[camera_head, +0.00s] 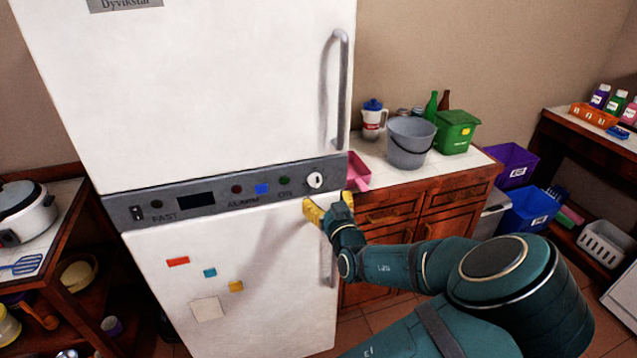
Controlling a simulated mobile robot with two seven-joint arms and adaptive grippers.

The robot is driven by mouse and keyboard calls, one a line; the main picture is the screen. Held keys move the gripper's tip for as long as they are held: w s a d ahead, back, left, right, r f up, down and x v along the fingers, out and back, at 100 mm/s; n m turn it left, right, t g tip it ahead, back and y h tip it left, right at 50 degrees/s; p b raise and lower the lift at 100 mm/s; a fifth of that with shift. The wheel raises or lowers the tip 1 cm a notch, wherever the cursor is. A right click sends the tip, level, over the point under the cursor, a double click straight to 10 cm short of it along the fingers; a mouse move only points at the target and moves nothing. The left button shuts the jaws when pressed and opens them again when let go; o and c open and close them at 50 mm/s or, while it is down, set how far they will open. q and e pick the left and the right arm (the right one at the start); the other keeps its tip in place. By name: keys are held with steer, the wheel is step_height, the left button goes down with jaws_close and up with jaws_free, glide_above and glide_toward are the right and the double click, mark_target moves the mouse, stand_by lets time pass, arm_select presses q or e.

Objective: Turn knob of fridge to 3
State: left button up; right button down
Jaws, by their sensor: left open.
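The white fridge (230,90) stands at the left centre with a dark control strip (225,190) across its middle. The round white knob (315,180) is at the right end of this strip, with a dark mark on its face. The number it points to is too small to read.
The upper door has a grey vertical handle (342,90). A pink object (358,170) lies on the counter beside the fridge, close to my gripper. A grey bucket (410,142) and a green bin (456,132) stand farther right. Small magnets sit on the lower door (260,290).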

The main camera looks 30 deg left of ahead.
mark_target(318, 185)
arm_select(q)
steer(key=x, duration=0.8)
jaws_close()
